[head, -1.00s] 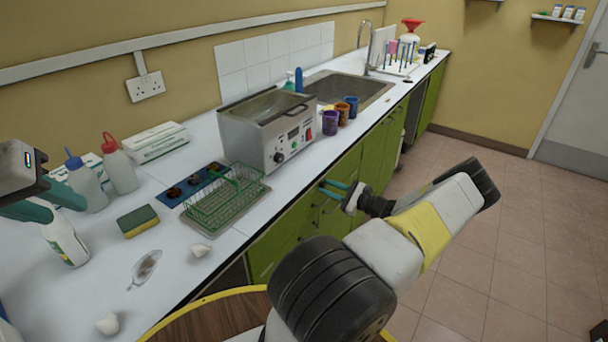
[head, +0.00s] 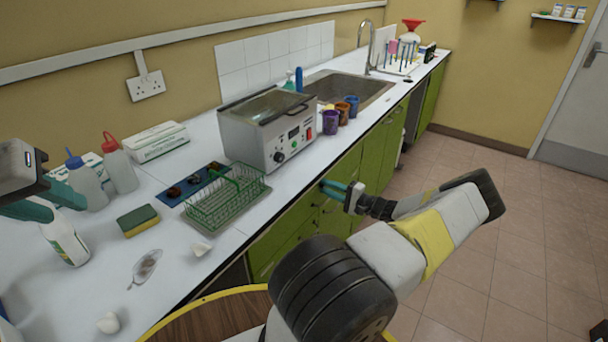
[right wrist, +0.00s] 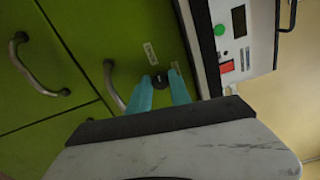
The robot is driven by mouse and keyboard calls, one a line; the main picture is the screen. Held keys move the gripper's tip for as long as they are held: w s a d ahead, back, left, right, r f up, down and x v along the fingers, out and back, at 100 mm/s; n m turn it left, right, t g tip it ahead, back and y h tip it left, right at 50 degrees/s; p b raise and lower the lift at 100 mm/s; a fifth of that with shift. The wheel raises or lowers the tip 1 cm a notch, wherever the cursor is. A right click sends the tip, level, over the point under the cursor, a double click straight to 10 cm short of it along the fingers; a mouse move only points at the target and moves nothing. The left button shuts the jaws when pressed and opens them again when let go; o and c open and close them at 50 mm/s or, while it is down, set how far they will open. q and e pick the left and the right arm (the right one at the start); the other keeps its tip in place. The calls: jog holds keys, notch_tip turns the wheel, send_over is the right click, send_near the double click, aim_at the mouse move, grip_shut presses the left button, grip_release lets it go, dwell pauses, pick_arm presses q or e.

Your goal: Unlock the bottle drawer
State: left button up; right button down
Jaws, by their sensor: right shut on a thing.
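My right gripper (head: 328,185) reaches the green cabinet fronts below the grey bath. In the right wrist view, the teal fingertips of my right gripper (right wrist: 161,82) are shut on a small dark round lock knob (right wrist: 158,79). The knob sits on a green drawer front (right wrist: 110,32), near a metal handle (right wrist: 112,86) and small labels (right wrist: 150,54). That front looks closed. The fingers hide part of the knob. My left gripper (head: 40,205) is at the left edge above the counter, fingers apart, over a white bottle (head: 66,243).
A grey heated bath (head: 262,135) stands above the drawers. A green wire basket (head: 225,200), sponge (head: 138,221), and squeeze bottles (head: 120,165) are on the white counter. The tiled floor at right is clear.

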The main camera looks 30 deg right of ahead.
jog(key=shift+n, duration=0.6)
jog(key=c, duration=1.2)
grip_release()
jog(key=shift+s, duration=0.1)
jog(key=v, duration=0.7)
jog(key=shift+s+d, duration=0.15)
jog(key=shift+s, duration=0.1)
